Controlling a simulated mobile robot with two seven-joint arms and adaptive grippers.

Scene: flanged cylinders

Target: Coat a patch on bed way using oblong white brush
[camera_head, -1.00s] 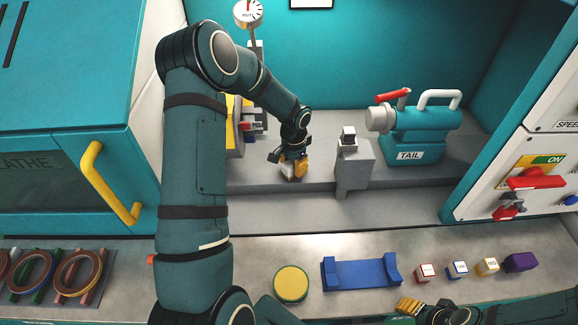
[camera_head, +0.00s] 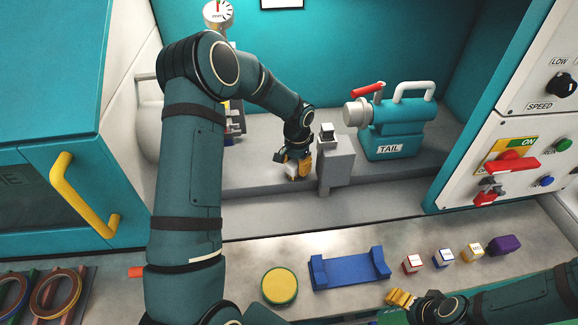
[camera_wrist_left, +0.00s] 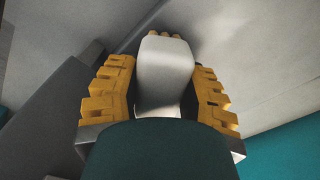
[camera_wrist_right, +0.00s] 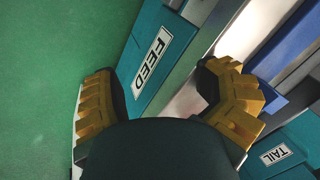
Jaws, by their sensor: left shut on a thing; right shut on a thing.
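My left gripper (camera_head: 297,172) is low over the grey bed way (camera_head: 250,168), just left of a grey upright post. It is shut on the oblong white brush (camera_wrist_left: 165,70), which sits between its yellow fingers in the left wrist view. In the head view the fingers and arm partly cover the brush (camera_head: 291,168). I cannot tell whether its lower end touches the bed, and I see no coated patch. My right gripper (camera_head: 400,298) is at the bench's front edge. Its fingers stand apart in the right wrist view (camera_wrist_right: 165,95); what they grip is unclear.
The grey post (camera_head: 336,160) and the teal tailstock (camera_head: 388,130) stand right of the brush. On the bench lie a yellow-green disc (camera_head: 280,286), a blue cradle (camera_head: 348,268), small labelled cubes (camera_head: 443,259) and a purple block (camera_head: 504,245). A control panel (camera_head: 520,150) is at right.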

